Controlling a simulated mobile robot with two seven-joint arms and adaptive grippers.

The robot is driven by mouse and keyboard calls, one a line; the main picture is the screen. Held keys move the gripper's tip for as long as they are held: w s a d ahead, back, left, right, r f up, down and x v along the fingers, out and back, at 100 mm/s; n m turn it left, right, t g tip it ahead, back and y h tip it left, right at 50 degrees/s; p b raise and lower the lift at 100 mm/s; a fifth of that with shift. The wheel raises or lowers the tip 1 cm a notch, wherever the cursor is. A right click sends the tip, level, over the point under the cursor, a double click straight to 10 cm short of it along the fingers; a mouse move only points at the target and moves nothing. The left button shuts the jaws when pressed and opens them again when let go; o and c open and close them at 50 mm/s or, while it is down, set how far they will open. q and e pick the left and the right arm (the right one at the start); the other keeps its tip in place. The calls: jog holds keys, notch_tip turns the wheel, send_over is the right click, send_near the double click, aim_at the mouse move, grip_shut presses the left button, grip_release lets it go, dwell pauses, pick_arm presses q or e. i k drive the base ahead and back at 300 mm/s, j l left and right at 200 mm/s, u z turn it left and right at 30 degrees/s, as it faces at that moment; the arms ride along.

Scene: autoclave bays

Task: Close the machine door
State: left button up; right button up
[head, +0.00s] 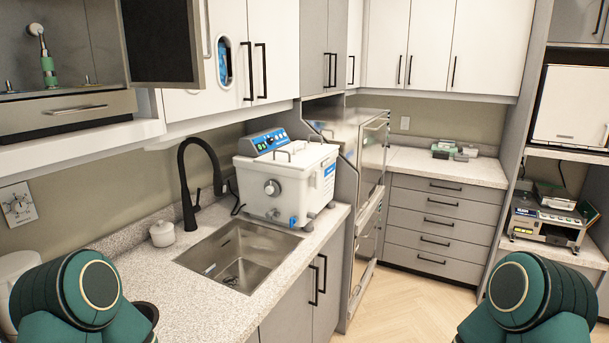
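Several machines are in view, and I cannot tell which one the task means. A tall stainless steel machine (372,160) stands past the counter, with upper and lower front panels seen at a steep angle; I cannot tell if either is ajar. A white-fronted unit (570,105) sits in the right shelf bay, its front panel apparently covering the opening. A white countertop machine (287,180) with a blue control panel and a front knob stands behind the sink, lid down. Only green rounded parts of my two arms show at the bottom corners; both grippers are out of view.
A steel sink (238,255) with a black faucet (190,185) is set in the speckled counter. A dark panel (162,45) stands out from the upper left cabinets. A small device (545,225) sits on the right shelf. The wooden floor (405,305) between is clear.

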aim_at(162, 43)
jog(key=u, duration=0.6)
jog(key=i+l+u, duration=0.1)
jog(key=u, duration=0.25)
jog(key=l+u, duration=0.2)
jog(key=u, duration=0.15)
jog(key=i+l+u, duration=0.1)
jog(key=l+u, duration=0.65)
jog(key=l, duration=1.35)
jog(key=k+l, duration=0.15)
jog(key=k, duration=0.35)
